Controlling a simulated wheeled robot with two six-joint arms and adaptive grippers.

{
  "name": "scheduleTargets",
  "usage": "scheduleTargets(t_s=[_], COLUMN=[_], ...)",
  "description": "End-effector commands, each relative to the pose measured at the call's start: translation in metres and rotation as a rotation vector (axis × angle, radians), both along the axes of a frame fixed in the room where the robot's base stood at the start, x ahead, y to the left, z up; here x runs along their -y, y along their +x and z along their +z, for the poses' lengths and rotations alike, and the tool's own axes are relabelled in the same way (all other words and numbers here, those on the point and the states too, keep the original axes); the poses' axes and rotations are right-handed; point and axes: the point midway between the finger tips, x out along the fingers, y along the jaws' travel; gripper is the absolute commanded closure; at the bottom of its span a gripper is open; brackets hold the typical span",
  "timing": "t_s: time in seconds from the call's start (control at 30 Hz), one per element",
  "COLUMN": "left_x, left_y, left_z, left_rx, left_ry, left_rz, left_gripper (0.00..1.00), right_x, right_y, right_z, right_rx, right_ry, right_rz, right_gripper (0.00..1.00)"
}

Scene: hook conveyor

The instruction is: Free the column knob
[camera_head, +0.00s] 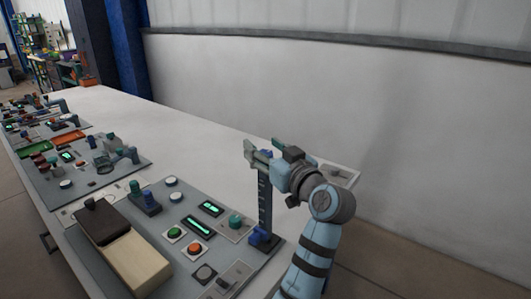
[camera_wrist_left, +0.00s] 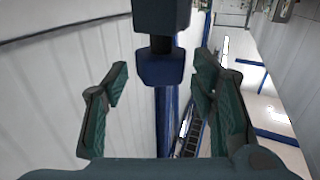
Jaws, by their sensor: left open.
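A dark upright column (camera_head: 265,205) with light marks stands at the right end of the grey panel, on a blue foot (camera_head: 263,238). My left gripper (camera_head: 256,153) is at the top of the column, its fingers pointing left, and it hides part of that top. In the left wrist view the open fingers of the left gripper (camera_wrist_left: 164,82) stand on either side of a dark blue knob (camera_wrist_left: 160,70). A gap shows on both sides of the knob. A short black neck joins it to a larger dark blue block (camera_wrist_left: 161,14). My right gripper is not in view.
The grey panel (camera_head: 215,222) holds a green button (camera_head: 174,233), an orange button (camera_head: 195,249), lit displays and switches. More panels run along the white table (camera_head: 150,118). A pale wall stands behind.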

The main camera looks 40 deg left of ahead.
Motion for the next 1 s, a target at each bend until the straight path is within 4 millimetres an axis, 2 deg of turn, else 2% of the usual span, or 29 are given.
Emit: scheduleTargets(t_s=[0.23, 0.4, 1.0], left_x=[0.001, 0.001, 0.001], left_y=[0.000, 0.000, 0.000], left_z=[0.062, 0.087, 0.090], left_rx=[0.006, 0.002, 0.000], left_ry=[0.000, -0.001, 0.000], left_rz=[0.000, 0.000, 0.000], left_gripper=[0.48, 0.48, 0.48], right_x=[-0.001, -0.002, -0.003], right_y=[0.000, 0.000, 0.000], right_z=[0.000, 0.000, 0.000], right_rx=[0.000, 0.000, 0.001], right_ry=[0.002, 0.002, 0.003], right_rz=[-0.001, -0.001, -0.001], right_gripper=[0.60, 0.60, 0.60])
